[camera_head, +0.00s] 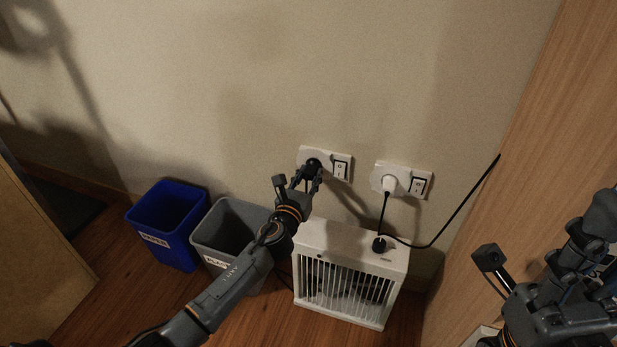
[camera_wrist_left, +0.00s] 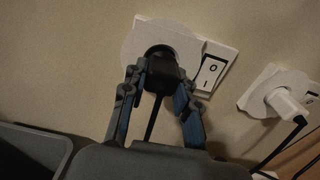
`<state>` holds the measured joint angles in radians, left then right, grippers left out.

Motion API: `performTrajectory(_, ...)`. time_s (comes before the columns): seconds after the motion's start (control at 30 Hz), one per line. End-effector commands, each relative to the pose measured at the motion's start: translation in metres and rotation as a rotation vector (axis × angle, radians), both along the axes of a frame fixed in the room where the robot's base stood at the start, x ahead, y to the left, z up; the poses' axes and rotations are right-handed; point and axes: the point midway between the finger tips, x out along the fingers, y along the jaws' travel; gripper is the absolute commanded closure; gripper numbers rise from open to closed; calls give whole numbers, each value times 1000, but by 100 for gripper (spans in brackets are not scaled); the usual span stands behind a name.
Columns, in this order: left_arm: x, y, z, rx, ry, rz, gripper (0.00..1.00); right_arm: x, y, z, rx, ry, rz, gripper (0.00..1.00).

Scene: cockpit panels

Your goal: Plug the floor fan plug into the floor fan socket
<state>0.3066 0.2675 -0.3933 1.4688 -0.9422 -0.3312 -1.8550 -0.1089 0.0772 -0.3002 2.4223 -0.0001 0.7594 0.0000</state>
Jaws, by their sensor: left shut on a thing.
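The black floor fan plug (camera_head: 313,166) is at the left wall socket (camera_head: 308,153), with its front against or in the round socket face. How deep it sits cannot be told. My left gripper (camera_head: 308,178) is shut on the plug. In the left wrist view, the fingers (camera_wrist_left: 158,88) flank the plug body (camera_wrist_left: 161,68), and a black cord hangs down between them. The socket plate (camera_wrist_left: 222,50) is tilted in that view, with its rocker switch on the right. My right gripper (camera_head: 592,268) is at the right edge, away from the sockets; its fingers are unclear.
A second socket (camera_head: 408,172) to the right holds a white plug (camera_head: 389,184) with a black cord. A white floor fan (camera_head: 350,270) stands below. A blue bin (camera_head: 178,255) and a grey bin (camera_head: 205,238) stand left. A wooden panel (camera_head: 540,120) borders the right.

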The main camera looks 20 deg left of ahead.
Motion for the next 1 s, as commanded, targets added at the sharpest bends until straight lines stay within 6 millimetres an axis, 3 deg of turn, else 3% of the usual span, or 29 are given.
performTrajectory(0.5,8,0,1,0,-1,0,100,0,0,3,-1,-13,0,60)
performTrajectory(0.53,8,0,0,0,-1,0,67,-1,0,3,-2,-14,0,60)
performTrajectory(0.63,8,0,0,0,-1,0,46,-1,0,4,-1,-16,0,60)
performTrajectory(1.0,5,0,0,0,0,0,44,-2,-1,2,2,-10,-1,60)
